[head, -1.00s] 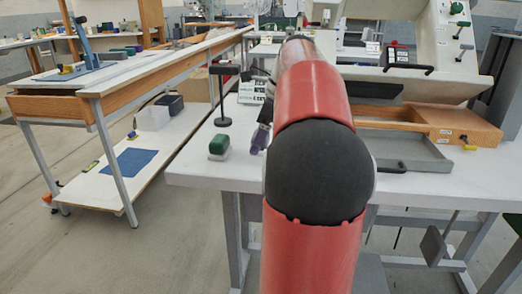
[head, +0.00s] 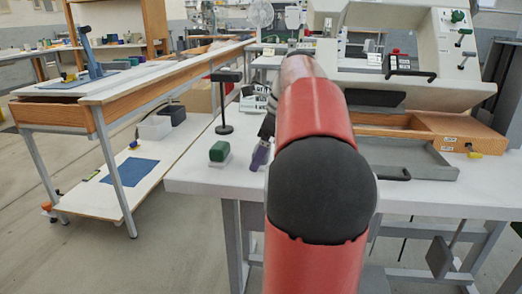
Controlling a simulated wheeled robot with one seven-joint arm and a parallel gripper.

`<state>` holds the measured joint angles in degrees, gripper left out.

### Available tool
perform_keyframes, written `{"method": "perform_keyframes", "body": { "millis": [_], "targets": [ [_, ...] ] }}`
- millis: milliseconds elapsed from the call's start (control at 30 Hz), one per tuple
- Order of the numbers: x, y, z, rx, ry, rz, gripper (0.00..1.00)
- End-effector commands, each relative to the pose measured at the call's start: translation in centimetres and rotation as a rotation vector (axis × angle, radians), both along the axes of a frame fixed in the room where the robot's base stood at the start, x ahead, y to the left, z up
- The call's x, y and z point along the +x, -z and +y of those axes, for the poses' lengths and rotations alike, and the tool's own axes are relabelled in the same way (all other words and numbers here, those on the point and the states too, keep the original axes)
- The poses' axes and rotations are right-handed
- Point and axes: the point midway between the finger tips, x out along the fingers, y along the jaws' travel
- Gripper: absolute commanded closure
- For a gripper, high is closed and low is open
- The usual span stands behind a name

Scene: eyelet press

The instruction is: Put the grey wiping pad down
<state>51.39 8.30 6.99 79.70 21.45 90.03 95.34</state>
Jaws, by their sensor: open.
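A small block with a green top and a pale grey base (head: 219,153), which looks like the wiping pad, rests flat on the white workbench (head: 200,178) near its left front edge. My gripper (head: 261,150) shows only in part, with a dark wrist and a purple end, just right of the block. There is a gap between them, and the gripper is open. My red arm hides the rest of the gripper and part of the bench.
A black T-shaped stand (head: 225,103) rises behind the block. A grey tray (head: 420,160) and a wooden box (head: 455,130) lie to the right, below a large white press housing (head: 440,75). A long side table (head: 130,95) stands at the left.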

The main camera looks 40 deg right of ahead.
Motion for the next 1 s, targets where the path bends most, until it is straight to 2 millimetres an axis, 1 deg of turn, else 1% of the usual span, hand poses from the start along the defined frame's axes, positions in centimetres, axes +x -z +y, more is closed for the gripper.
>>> {"method": "perform_keyframes", "body": {
  "millis": [167,400,500,600,733,900,967,1000],
  "targets": [
    [-0.4,-1.8,-0.4,-0.002,0.001,-0.002,0.16],
    [-1.9,-6.7,-1.7,-0.002,0.000,-0.002,0.16],
    [-2.4,-8.5,-2.2,-0.001,0.001,-0.002,0.16],
    [-2.9,-10.0,-2.6,-0.001,0.000,-0.001,0.16],
    [-3.3,-11.0,-2.9,-0.001,0.000,-0.001,0.16],
    [-3.5,-11.4,-3.0,-0.002,-0.002,-0.001,0.16],
    [-3.4,-11.3,-2.4,-0.011,-0.023,-0.005,0.16],
    [-3.2,-11.2,-1.7,-0.026,-0.057,-0.012,0.16]
  ]
}}
